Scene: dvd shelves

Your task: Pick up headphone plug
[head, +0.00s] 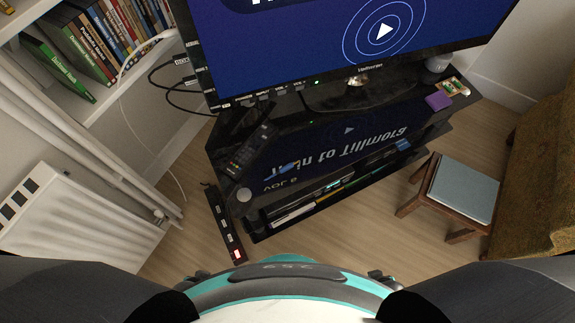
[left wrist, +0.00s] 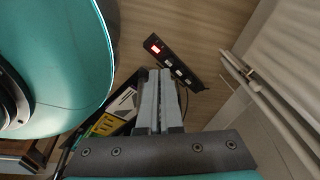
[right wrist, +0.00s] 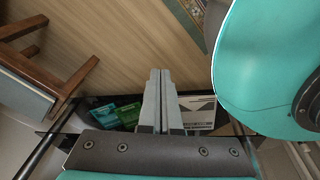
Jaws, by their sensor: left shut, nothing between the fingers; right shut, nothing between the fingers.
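I cannot make out a headphone plug for certain in any view. A small blue item (head: 287,168) lies on the black TV stand (head: 225,165), beside a black remote (head: 250,148); it is too small to identify. A small pale round item (head: 244,194) is at the stand's left front corner. My left gripper (left wrist: 159,72) is shut and empty in the left wrist view, above the floor near the stand. My right gripper (right wrist: 159,72) is shut and empty in the right wrist view, above the stand's shelf. Neither gripper shows in the head view.
A black power strip (head: 222,222) lies on the floor left of the stand; it also shows in the left wrist view (left wrist: 173,62). A large TV (head: 330,40) stands on top. A radiator (head: 80,225) is at left, a stool (head: 464,190) and sofa (head: 540,170) at right.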

